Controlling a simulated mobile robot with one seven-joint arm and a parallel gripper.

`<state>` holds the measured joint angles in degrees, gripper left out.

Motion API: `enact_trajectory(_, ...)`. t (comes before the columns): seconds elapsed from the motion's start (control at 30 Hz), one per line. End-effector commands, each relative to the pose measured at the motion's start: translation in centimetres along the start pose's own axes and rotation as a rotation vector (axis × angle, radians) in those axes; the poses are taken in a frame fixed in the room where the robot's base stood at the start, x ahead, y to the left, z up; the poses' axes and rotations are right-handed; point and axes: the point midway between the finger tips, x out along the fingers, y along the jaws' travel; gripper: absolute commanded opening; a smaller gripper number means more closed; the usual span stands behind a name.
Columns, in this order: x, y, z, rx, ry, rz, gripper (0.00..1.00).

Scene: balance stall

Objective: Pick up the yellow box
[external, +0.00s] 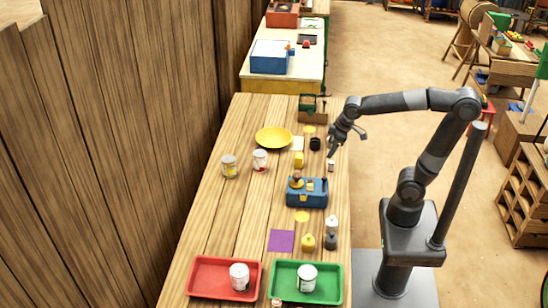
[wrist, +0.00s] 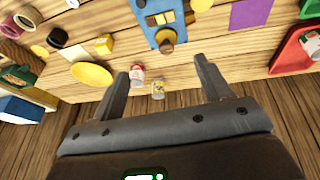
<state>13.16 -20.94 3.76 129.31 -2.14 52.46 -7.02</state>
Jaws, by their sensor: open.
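The yellow box (external: 299,160) stands upright on the wooden table, just behind the blue toolbox and near the black cup. It also shows in the wrist view (wrist: 104,44), up and left of my fingers and apart from them. My gripper (external: 348,144) is open and raised over the table's right edge, to the right of the box. In the wrist view my gripper (wrist: 161,66) has its two fingers spread, with nothing held between them.
The blue toolbox (external: 306,194), black cup (external: 315,144), yellow plate (external: 273,138) and a small can (external: 331,166) surround the box. Two cans (external: 260,160) (external: 229,166) stand left. Red (external: 196,292) and green (external: 335,296) trays lie at the front.

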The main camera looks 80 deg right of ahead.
Motion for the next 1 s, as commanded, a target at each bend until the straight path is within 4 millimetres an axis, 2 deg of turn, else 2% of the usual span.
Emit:
enact_trajectory(0.03,1.0,1.1,-1.2,0.006,-0.028,0.006,0.71)
enact_trajectory(0.2,4.3,4.7,-4.4,0.009,-0.099,0.016,0.71)
enact_trajectory(0.37,8.1,8.5,-6.7,0.013,-0.164,0.01,0.71)
enact_trajectory(0.5,11.9,12.2,-8.1,0.023,-0.215,-0.005,0.71)
enact_trajectory(0.8,20.4,20.0,-8.5,0.05,-0.302,-0.063,0.71)
enact_trajectory(1.0,23.4,22.6,-8.0,0.061,-0.324,-0.087,0.71)
